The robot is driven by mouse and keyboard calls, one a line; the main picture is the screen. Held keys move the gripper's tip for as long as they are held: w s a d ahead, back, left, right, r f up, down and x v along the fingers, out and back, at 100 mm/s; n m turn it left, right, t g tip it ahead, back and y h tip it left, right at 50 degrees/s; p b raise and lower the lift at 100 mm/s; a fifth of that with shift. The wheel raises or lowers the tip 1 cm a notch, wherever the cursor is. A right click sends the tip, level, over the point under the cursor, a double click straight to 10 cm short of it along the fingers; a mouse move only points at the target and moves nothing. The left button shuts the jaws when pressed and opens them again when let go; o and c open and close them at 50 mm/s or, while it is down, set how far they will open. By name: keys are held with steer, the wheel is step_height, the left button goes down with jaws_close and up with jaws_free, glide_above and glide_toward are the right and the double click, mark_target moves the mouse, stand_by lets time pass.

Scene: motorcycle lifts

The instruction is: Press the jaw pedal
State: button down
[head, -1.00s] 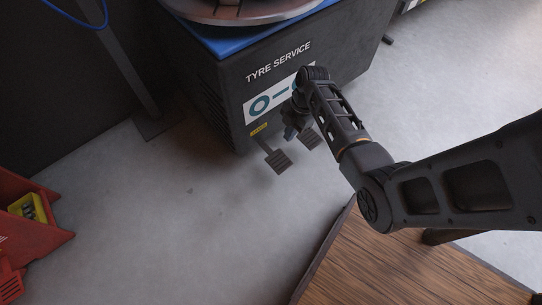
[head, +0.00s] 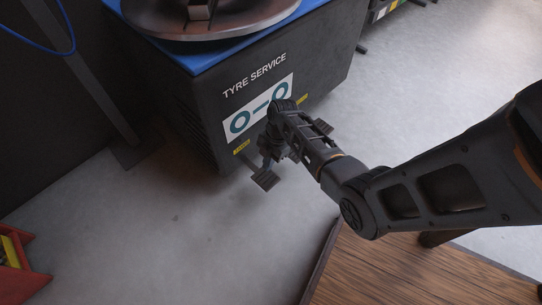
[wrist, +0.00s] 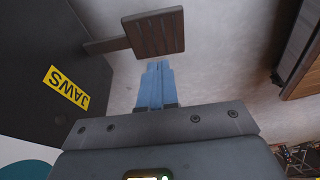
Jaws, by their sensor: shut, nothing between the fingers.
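The jaw pedal (head: 265,179) is a dark ridged plate on a short arm at the foot of the tyre service machine. In the wrist view the pedal (wrist: 155,33) lies just beyond my fingertips, beside a yellow JAWS label (wrist: 69,86). My gripper (wrist: 158,66) has its blue fingers shut and empty, pointing at the pedal's near edge. In the head view my gripper (head: 266,160) is close to the pedal, partly hidden by my arm. I cannot tell whether the fingertips touch the pedal.
The tyre service machine (head: 200,117) stands behind the pedal. A wooden-topped surface (head: 400,265) is at the lower right, and a red container (head: 22,282) at the lower left. The floor left of the pedal is clear.

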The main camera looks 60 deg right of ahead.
mark_target(266, 179)
steer(key=b+x, duration=0.1)
steer(key=x, duration=0.3)
steer(key=d+b+x, duration=0.1)
steer(key=x, duration=0.1)
steer(key=shift+s+f+b, duration=0.1)
steer(key=shift+b, duration=0.25)
steer(key=shift+s, duration=0.1)
